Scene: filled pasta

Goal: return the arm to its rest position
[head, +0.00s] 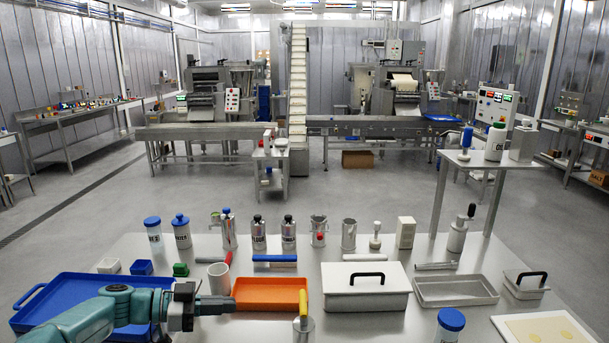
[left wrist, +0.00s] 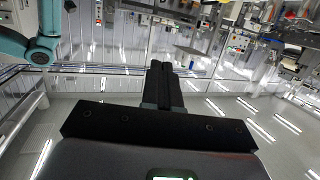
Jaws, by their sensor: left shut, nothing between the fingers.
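My left arm (head: 95,318) comes in from the left over the near left part of the table. My left gripper (head: 226,305) is shut and empty, and points right beside the front left of the orange tray (head: 268,308). In the left wrist view its dark fingers (left wrist: 165,82) are together with nothing between them. That view shows the room upside down, with ceiling lights at the bottom. My right gripper is in neither view.
A blue tray (head: 40,310) lies partly behind my left arm. A white cup (head: 219,277) stands just behind the gripper. A yellow-handled tool (head: 303,312), a lidded white box (head: 366,297) and a blue-lidded jar (head: 450,322) are to the right. Bottles and canisters line the back.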

